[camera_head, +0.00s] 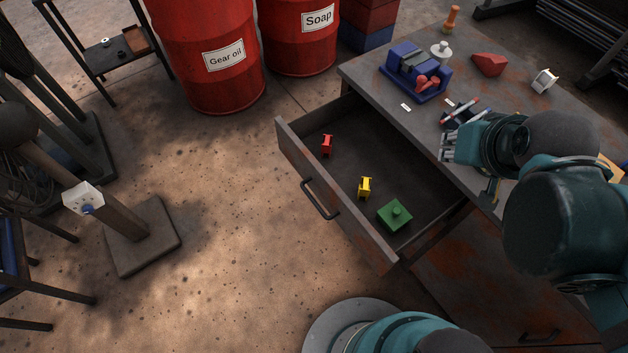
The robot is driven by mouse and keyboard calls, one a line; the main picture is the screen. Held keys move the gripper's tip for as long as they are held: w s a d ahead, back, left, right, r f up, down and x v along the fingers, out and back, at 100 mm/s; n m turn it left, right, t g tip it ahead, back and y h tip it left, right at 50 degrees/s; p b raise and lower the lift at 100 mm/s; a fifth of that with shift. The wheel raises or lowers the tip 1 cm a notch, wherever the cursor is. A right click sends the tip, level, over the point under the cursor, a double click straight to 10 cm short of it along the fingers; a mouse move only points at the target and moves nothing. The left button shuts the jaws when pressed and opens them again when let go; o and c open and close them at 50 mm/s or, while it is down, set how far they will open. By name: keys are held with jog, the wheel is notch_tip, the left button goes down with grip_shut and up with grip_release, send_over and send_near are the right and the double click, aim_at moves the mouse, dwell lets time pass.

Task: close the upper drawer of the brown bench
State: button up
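The brown bench (362,74) stands at the right with its worn dark top. Its upper drawer (292,136) is pulled far out toward the left over the floor. A dark bar handle (320,203) is on the drawer's outer front. A red piece (327,145), a yellow piece (364,187) and a green block with a knob (394,215) lie inside it. My gripper (448,148) is above the bench top near the drawer's inner side, apart from the drawer front and handle. Its fingers are small and partly hidden, so their opening is unclear.
On the bench are a blue vise (416,80), a pen holder (459,113), a red block (489,64) and a white item (544,80). Red drums (207,50) stand behind. A post on a plate (141,238) is at the left. The floor before the drawer is clear.

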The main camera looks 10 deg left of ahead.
jog(key=shift+w+a+r+n, duration=0.15)
jog(key=shift+w+a+n, duration=0.15)
jog(key=shift+w+a, duration=0.05)
grip_shut()
jog(key=w+a+f+n+g+p, duration=0.1)
jog(key=w+a+n+p, duration=0.15)
jog(key=a+n, duration=0.4)
jog(key=w+a+f+n+g+p, duration=0.1)
jog(key=w+a+f+n, duration=0.2)
jog(key=a, duration=0.6)
jog(key=w+a+n+g+p, duration=0.1)
jog(key=w+a+n+g, duration=0.1)
jog(key=w+a+n, duration=0.4)
jog(key=s+a+f+n+p, duration=0.1)
jog(key=s+a+f+n, duration=0.1)
jog(key=a, duration=0.6)
jog(key=s+a+f+n+h+p, duration=0.1)
jog(key=s+a+f+n, duration=0.1)
jog(key=a+f+n, duration=0.3)
jog(key=s+a+f+n+g+h+p, duration=0.1)
jog(key=s+a+f+n+p, duration=0.1)
jog(key=a+f, duration=0.5)
jog(key=s+a+n, duration=0.1)
jog(key=a+n, duration=0.1)
jog(key=a, duration=0.2)
jog(key=shift+a+f, duration=0.15)
jog(key=shift+f, duration=0.1)
